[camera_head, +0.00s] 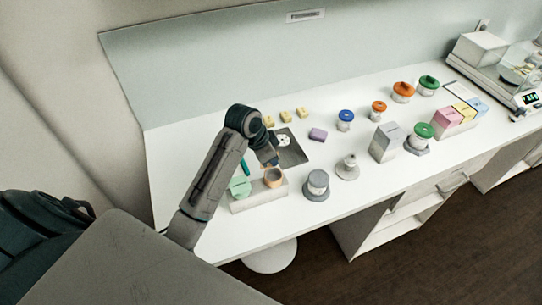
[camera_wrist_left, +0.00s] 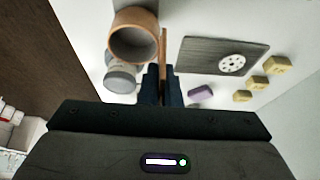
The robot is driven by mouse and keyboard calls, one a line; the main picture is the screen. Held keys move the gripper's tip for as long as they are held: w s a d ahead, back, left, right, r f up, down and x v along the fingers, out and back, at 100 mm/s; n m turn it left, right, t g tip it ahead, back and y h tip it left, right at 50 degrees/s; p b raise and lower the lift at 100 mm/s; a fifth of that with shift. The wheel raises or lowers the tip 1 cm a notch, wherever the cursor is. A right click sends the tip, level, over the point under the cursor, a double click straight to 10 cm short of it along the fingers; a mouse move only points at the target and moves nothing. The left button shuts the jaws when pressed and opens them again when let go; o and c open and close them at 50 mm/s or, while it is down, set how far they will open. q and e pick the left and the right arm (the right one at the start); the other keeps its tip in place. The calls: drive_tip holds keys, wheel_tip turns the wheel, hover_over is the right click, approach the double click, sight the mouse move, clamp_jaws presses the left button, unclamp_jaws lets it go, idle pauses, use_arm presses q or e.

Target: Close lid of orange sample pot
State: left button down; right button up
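The orange sample pot (camera_head: 273,178) is a brownish-orange round cup on the right end of a pale block. It shows from above, hollow and uncovered, in the left wrist view (camera_wrist_left: 133,36). A thin orange-brown strip beside its rim looks like its lid (camera_wrist_left: 163,48), seen edge-on and standing open. My left gripper (camera_head: 270,160) is just above and behind the pot. Its two dark fingers (camera_wrist_left: 161,80) are close together at the lid's edge; I cannot tell whether they grip it. My right gripper is not in view.
A mint-green item (camera_head: 240,187) shares the pale block (camera_head: 262,198). A grey-lidded jar (camera_head: 317,184) stands to the right. Behind are a dark plate (camera_head: 291,155), a purple block (camera_head: 318,134) and yellow blocks (camera_head: 284,116). Other colour-lidded jars stand farther right.

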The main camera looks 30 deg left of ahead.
use_arm(q)
drive_tip(key=shift+s+d+f+m+t+y, duration=0.1)
drive_tip(key=shift+s+d+m+t+y, duration=0.15)
drive_tip(key=shift+t+y, duration=0.5)
drive_tip(key=shift+s+d+m+t+y, duration=0.2)
drive_tip(key=shift+d+t+y, duration=0.1)
drive_tip(key=shift+t+y, duration=0.45)
drive_tip(key=c, duration=1.6)
unclamp_jaws()
drive_tip(key=shift+c, duration=0.2)
drive_tip(key=shift+s, duration=0.1)
drive_tip(key=b+v, duration=0.2)
drive_tip(key=v, duration=0.8)
drive_tip(key=shift+s+d+r+b, duration=0.2)
drive_tip(key=shift+r+b, duration=0.1)
